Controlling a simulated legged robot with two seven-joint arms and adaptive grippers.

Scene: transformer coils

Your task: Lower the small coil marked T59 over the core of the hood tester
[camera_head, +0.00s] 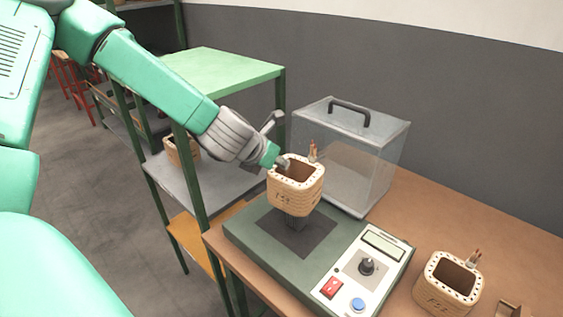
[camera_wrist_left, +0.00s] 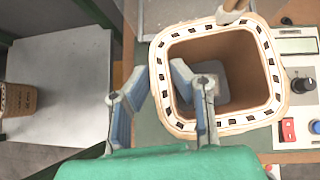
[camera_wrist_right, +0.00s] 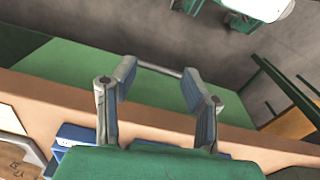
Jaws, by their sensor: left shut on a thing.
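A small tan coil (camera_head: 296,192) hangs upright in my left gripper (camera_head: 283,163); its printed label is too small to read surely. In the left wrist view my left gripper (camera_wrist_left: 160,75) is shut on the side wall of this coil (camera_wrist_left: 235,48), one finger inside the opening and one outside. Whether the coil's lower rim encloses the core's top is unclear. My right gripper (camera_wrist_right: 158,80) is open and empty.
A clear hood (camera_head: 375,155) with a dark handle stands behind the tester. The control panel (camera_head: 365,270) is at its right. Another tan coil (camera_head: 447,285) stands on the brown table (camera_head: 480,235) at right. A shelf rack (camera_head: 220,70) at left holds another coil (camera_head: 181,152).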

